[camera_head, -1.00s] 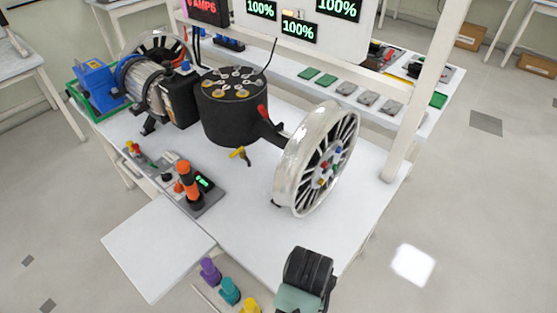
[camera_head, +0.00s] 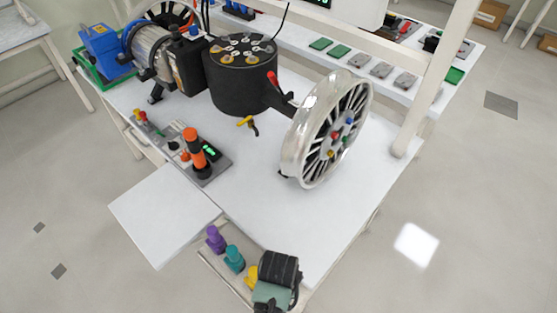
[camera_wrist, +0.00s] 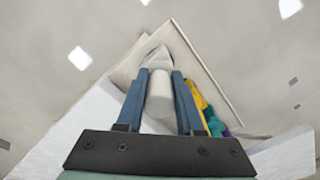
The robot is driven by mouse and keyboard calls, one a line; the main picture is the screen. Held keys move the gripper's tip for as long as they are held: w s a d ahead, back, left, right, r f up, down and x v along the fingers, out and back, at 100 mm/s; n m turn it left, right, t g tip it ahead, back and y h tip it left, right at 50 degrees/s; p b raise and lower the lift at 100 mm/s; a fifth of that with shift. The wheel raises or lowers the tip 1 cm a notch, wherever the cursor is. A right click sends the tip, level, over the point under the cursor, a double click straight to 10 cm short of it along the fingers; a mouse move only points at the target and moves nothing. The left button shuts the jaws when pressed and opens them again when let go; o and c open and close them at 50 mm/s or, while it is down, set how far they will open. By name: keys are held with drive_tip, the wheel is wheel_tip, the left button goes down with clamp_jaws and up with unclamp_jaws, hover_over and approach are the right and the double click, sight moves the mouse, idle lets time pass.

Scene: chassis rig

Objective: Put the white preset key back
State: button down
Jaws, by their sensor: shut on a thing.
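The white preset key (camera_wrist: 158,98) is between the two blue fingers of my gripper (camera_wrist: 159,76) in the wrist view. My gripper is shut on it. The key rack (camera_head: 212,262) is a pale tray at the table's near edge, holding a purple key (camera_head: 215,238), a teal key (camera_head: 234,259) and a yellow key (camera_head: 251,278) in a row. My wrist (camera_head: 278,272) is over the rack's near end in the head view and hides the white key and fingers. In the wrist view the rack (camera_wrist: 205,68) lies beyond the fingertips, with the yellow key (camera_wrist: 198,98) just right of them. Contact with the rack cannot be told.
A white side panel (camera_head: 165,212) lies left of the rack. A silver wheel (camera_head: 325,130) stands on the table (camera_head: 250,185) behind my wrist. A control box with an orange handle (camera_head: 194,143) is further left. The table's front middle is clear.

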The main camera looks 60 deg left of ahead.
drive_tip(key=shift+f, duration=0.15)
drive_tip(key=c, duration=0.5)
unclamp_jaws()
drive_tip(key=shift+c, duration=0.2)
wheel_tip(320, 180, up, 12)
drive_tip(key=shift+r+p, duration=0.1)
drive_tip(key=shift+p, duration=0.6)
drive_tip(key=shift+a, duration=0.1)
